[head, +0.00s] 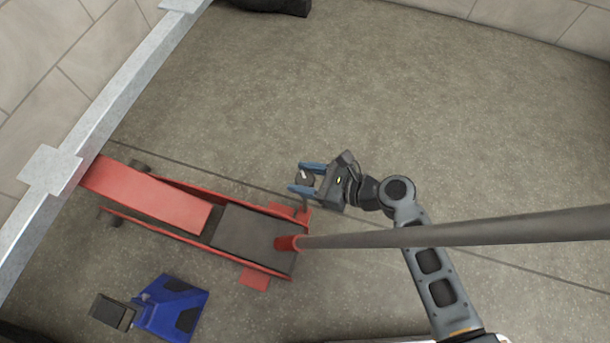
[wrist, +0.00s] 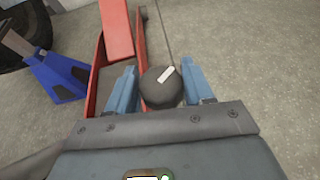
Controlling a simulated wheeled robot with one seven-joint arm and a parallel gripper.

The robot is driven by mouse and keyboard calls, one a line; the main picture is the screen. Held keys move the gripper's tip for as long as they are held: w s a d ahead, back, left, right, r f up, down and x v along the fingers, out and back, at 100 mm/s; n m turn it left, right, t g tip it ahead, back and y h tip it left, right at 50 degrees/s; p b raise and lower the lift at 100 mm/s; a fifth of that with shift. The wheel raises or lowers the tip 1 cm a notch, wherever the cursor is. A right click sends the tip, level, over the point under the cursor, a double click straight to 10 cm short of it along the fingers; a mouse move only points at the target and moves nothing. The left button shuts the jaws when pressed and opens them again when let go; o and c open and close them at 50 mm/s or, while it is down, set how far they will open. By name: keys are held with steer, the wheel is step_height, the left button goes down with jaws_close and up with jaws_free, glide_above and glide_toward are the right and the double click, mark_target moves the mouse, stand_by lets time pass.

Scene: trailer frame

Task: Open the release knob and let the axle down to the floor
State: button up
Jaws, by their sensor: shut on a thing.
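The release knob (wrist: 160,90) is a dark round knob with a white mark on top. In the head view the knob (head: 304,178) sits at the rear corner of the red floor jack (head: 150,195). My gripper (head: 306,178) has its two blue fingers on either side of the knob and is shut on it. In the wrist view my gripper (wrist: 162,92) also shows the knob between its fingers. The silver axle beam (head: 110,110) runs along the left, with its pad (head: 50,170) above the jack's far end. The contact there is hidden.
The jack's long grey handle (head: 450,234) rises from a red socket and crosses over my arm in the head view. A blue stand (head: 172,305) stands on the floor near the jack. A dark tyre (wrist: 22,30) shows in the wrist view. The floor at upper right is clear.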

steer(key=c, duration=0.4)
steer(key=shift+r+n+g, duration=0.1)
steer(key=shift+n+g, duration=0.2)
steer(key=shift+g, duration=0.1)
steer(key=shift+w+n+g+p, duration=0.1)
steer(key=shift+n+g+p, duration=0.2)
steer(key=shift+p, duration=0.1)
steer(key=n+g+y, duration=0.1)
steer(key=n+g, duration=0.1)
steer(key=shift+g, duration=0.3)
steer(key=shift+d+n+g, duration=0.1)
steer(key=shift+n+g, duration=2.2)
steer(key=shift+g, duration=0.2)
steer(key=shift+f, duration=0.2)
steer(key=o, duration=1)
